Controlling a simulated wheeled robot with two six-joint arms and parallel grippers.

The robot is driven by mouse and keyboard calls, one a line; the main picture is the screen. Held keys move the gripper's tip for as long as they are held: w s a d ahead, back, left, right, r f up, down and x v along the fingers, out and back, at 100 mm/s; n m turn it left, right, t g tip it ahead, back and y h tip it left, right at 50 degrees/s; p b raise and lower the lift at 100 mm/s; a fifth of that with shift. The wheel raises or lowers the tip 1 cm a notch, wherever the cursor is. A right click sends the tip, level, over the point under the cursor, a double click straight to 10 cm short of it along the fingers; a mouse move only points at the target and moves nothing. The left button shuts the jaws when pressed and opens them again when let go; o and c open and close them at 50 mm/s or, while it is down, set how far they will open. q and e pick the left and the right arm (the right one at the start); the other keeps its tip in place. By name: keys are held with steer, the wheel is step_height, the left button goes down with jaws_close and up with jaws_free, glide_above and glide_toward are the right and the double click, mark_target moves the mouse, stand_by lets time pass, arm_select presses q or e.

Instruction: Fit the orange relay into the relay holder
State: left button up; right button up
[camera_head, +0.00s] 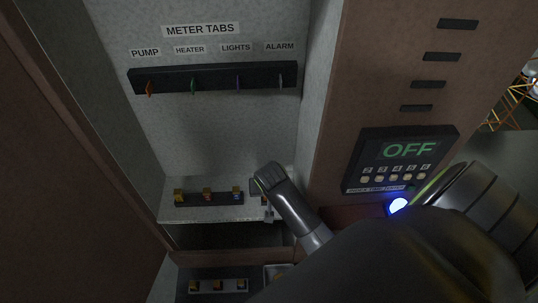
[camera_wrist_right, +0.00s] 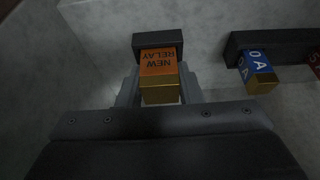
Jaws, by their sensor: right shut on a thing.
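The orange relay (camera_wrist_right: 158,62), marked NEW RELAY and with a gold end, sits between the fingers of my right gripper (camera_wrist_right: 158,88) in the right wrist view. The gripper is shut on it. The relay's far end meets a small dark block (camera_wrist_right: 155,40); I cannot tell whether it is seated in it or only in front of it. In the head view my right gripper (camera_head: 267,211) is low at the shelf, just right of a dark relay rack (camera_head: 222,203) with several gold-topped relays. The orange relay is not clear there. My left gripper is not in view.
A blue relay (camera_wrist_right: 257,68) sits in a dark bar (camera_wrist_right: 262,38) beside the gripper. A meter tab bar (camera_head: 215,78) is on the back wall. More gold-topped relays (camera_head: 217,286) show below the shelf.

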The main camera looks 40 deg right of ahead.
steer(key=shift+f, duration=0.1)
steer(key=o, duration=1)
steer(key=b+v, duration=0.2)
steer(key=v, duration=1)
